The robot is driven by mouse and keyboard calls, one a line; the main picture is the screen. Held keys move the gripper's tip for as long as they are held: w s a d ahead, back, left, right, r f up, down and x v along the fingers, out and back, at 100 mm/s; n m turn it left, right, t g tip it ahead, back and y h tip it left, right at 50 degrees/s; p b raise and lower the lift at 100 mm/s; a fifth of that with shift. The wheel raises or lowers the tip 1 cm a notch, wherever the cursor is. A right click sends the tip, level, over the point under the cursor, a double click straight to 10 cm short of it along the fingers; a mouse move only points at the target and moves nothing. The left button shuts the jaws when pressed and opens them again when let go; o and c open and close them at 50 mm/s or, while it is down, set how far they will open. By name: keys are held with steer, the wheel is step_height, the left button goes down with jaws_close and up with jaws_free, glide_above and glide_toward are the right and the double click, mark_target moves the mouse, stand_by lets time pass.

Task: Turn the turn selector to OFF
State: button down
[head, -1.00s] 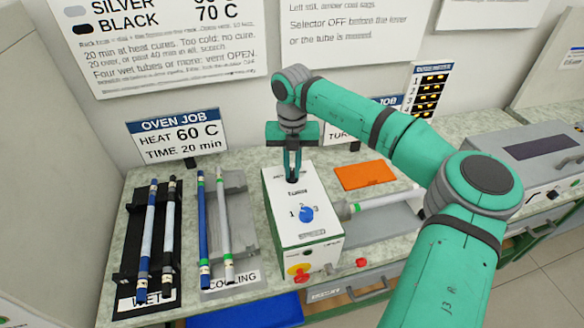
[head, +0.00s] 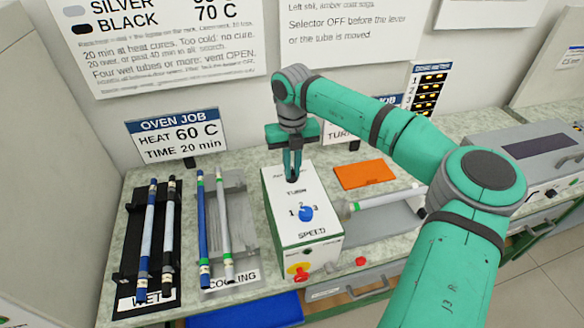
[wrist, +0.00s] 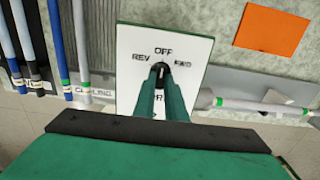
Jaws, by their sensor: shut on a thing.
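The control box (head: 312,250) is white with a green lower edge and stands on the bench. The turn selector (wrist: 159,70) is a small dark knob on its top, with REV at left, OFF above and FWD at right in the wrist view. My gripper (wrist: 160,82) is shut on it, and the fingers cover much of the knob. A short light mark on the knob looks roughly upright, towards OFF, but its exact angle is hard to tell. In the head view, my gripper (head: 292,178) points down at the back of the box top.
A blue SPEED knob (head: 305,213) and a red button on yellow (head: 298,271) are on the box. Left are the wet rack (head: 126,225) and cooling rack (head: 240,215) with rods. A rod (head: 385,201) lies close at right, near an orange sheet (head: 364,174).

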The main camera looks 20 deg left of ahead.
mark_target(292, 172)
steer(key=c, duration=1.8)
jaws_free()
steer(key=shift+s, duration=0.1)
steer(key=shift+r, duration=0.3)
step_height(292, 172, up, 10)
